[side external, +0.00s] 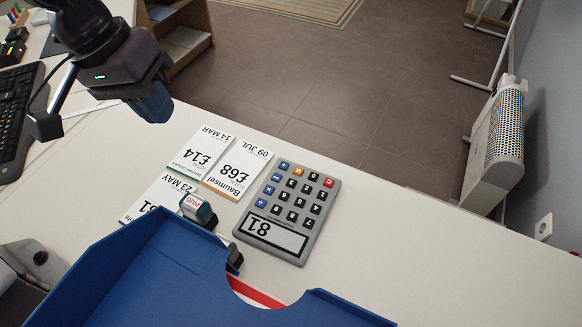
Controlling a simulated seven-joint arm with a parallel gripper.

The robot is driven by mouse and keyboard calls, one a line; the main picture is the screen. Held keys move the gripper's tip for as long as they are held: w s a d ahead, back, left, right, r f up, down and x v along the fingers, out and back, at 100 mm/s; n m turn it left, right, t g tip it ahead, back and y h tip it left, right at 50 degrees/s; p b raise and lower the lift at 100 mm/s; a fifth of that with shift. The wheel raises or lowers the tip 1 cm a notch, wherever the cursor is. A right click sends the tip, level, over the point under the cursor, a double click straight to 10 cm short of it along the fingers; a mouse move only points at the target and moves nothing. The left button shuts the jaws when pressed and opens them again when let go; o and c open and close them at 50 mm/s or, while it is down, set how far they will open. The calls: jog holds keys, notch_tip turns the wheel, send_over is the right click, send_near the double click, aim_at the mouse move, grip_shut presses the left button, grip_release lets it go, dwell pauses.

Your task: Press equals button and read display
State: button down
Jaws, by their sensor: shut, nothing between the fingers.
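A grey calculator (320,217) lies flat on the white desk, upside down in the side external view. Its display (270,236) shows the digits 8 and 1, inverted in this picture. It has black number keys, a blue key column on the left, a red key (328,182) and an orange key (298,171) along the far edge. The key symbols are too small to read surely, so I cannot confirm which is equals. My gripper (154,106) is at upper left, shut and empty, above the desk and well apart from the calculator.
Price cards (238,168) lie left of the calculator. A PAID stamp (197,209) stands near the blue tray (165,280), which fills the front. A keyboard (15,110) is at far left. A white heater (497,135) stands beyond the desk's right edge. Bare desk surrounds the calculator's right side.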

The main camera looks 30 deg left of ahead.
jog(key=w+d+f+n+t+h, duration=0.1)
jog(key=w+d+f+n, duration=0.3)
jog(key=d+f+n, duration=0.15)
jog(key=w+d+f+n+t, duration=0.1)
jog(key=w+d+f+n, duration=0.35)
jog(key=d+f, duration=0.2)
jog(key=r+n+t, duration=0.2)
jog(key=n+t, duration=0.2)
jog(key=n, duration=0.6)
send_over(299, 173)
jog(key=shift+f, duration=0.1)
jog(key=shift+f, duration=4.45)
jog(key=shift+f, duration=0.1)
jog(key=shift+f, duration=0.3)
